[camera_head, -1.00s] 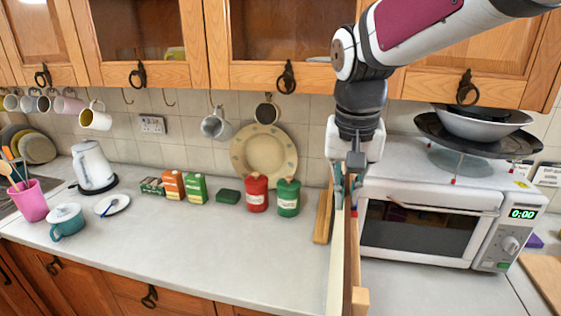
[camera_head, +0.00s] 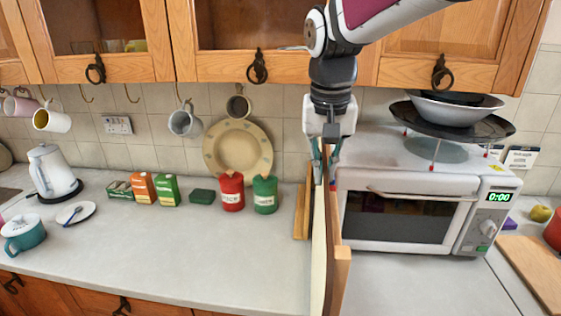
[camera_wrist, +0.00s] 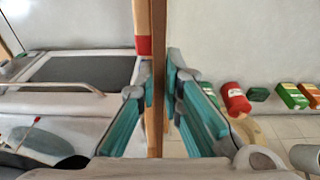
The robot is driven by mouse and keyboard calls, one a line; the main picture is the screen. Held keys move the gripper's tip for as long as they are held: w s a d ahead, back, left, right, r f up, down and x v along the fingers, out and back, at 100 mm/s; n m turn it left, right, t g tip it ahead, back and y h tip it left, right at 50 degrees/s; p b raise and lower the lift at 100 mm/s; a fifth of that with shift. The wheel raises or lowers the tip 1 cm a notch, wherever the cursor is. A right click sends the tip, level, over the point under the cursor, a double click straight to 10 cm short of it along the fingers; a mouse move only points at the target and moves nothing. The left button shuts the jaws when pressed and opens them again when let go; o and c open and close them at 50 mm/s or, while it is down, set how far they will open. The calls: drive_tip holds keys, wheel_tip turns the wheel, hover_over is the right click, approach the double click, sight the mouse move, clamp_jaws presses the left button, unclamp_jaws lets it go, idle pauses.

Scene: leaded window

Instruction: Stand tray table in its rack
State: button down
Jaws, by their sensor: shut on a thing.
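The tray table (camera_head: 318,255) is a wooden panel seen nearly edge-on, upright, with a pale face to the left and a brown leg or rail (camera_head: 338,275) on its right. My gripper (camera_head: 325,175) is shut on its upper edge, just left of the microwave. In the wrist view, the tray table's edge (camera_wrist: 157,105) runs between the two fingers of my gripper (camera_wrist: 158,75). Narrow upright wooden slats (camera_head: 302,210) stand behind, left of the panel; I cannot tell if these are the rack. The panel's lower end is cut off by the picture.
The white microwave (camera_head: 408,215) stands close on the right, with a dark pan and bowls (camera_head: 452,115) on top. Red (camera_head: 231,192) and green (camera_head: 265,195) canisters stand to the left. Cabinets (camera_head: 270,45) hang above. The counter's front left (camera_head: 200,260) is clear.

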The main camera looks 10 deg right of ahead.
sight(323, 148)
drive_tip(key=shift+w+d+f+b, duration=0.1)
drive_tip(key=shift+w+d+b, duration=0.4)
drive_tip(key=shift+w, duration=0.85)
drive_tip(key=shift+w+d+f+b, duration=0.1)
drive_tip(key=shift+w+d+b, duration=0.35)
drive_tip(key=shift+w, duration=0.95)
drive_tip(key=shift+w+d+b, duration=0.4)
drive_tip(key=shift+w+b, duration=0.15)
drive_tip(key=shift+w, duration=0.8)
drive_tip(key=c, duration=1.6)
unclamp_jaws()
drive_tip(key=shift+c, duration=0.2)
